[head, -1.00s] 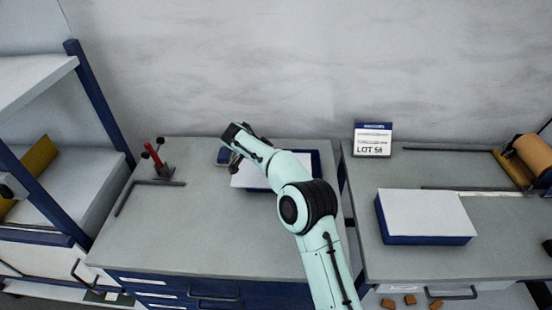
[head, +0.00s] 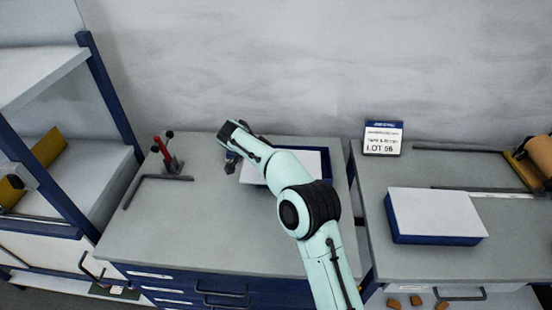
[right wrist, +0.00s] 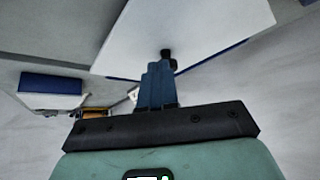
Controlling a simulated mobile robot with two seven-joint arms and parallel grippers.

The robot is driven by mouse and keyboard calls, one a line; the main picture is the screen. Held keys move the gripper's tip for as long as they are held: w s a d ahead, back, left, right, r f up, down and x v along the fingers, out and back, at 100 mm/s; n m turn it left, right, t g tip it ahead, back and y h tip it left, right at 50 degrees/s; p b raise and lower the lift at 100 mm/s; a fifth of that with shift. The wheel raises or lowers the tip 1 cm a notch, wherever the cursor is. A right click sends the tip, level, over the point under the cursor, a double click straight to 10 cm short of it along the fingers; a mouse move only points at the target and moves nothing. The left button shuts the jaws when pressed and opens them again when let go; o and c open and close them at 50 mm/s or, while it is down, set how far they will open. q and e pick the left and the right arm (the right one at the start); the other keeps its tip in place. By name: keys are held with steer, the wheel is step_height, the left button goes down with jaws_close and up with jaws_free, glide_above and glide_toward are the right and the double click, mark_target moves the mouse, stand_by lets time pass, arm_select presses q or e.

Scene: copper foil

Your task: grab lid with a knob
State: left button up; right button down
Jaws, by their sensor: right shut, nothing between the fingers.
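A white flat lid (head: 310,165) with a blue border behind it lies on the left worktop, partly hidden behind my right arm. In the right wrist view the white panel (right wrist: 195,30) fills the top, and a small dark knob (right wrist: 167,55) shows just beyond my fingertips. My right gripper (head: 231,165) is over the left end of the lid. In the right wrist view its blue fingers (right wrist: 158,68) are together and hold nothing. Whether the fingertips touch the knob, I cannot tell. My left gripper is not in view.
A red clamp-like tool (head: 167,155) and a black angled bar (head: 155,180) are on the left of the worktop. A blue box with a white top (head: 435,213) and a lot sign (head: 383,138) are on the right worktop. The front of the left worktop (head: 190,230) is clear.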

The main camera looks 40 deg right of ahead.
steer(key=s+a+b, duration=0.1)
steer(key=a, duration=0.5)
steer(key=shift+s+a, duration=0.15)
steer(key=c, duration=1.8)
jaws_free()
steer(key=shift+a, duration=0.35)
steer(key=o, duration=0.5)
steer(key=shift+a, duration=0.15)
steer(key=o, duration=0.5)
steer(key=shift+s+d+r+n, duration=0.1)
steer(key=shift+d+r+n, duration=0.1)
steer(key=shift+d+n, duration=0.15)
steer(key=shift+o, duration=0.5)
steer(key=d+r+n+y+p, duration=0.3)
steer(key=d+r+n+y, duration=0.1)
steer(key=d+n, duration=0.2)
steer(key=shift+s+d, duration=0.4)
steer(key=d+r+n+t+y+p, duration=0.2)
steer(key=d+r+n, duration=0.3)
steer(key=n, duration=0.1)
steer(key=shift+n, duration=0.25)
steer(key=x, duration=0.7)
steer(key=shift+f, duration=0.2)
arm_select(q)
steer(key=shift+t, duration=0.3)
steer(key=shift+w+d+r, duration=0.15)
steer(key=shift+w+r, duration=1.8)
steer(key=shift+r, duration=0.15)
arm_select(e)
steer(key=shift+x, duration=2.95)
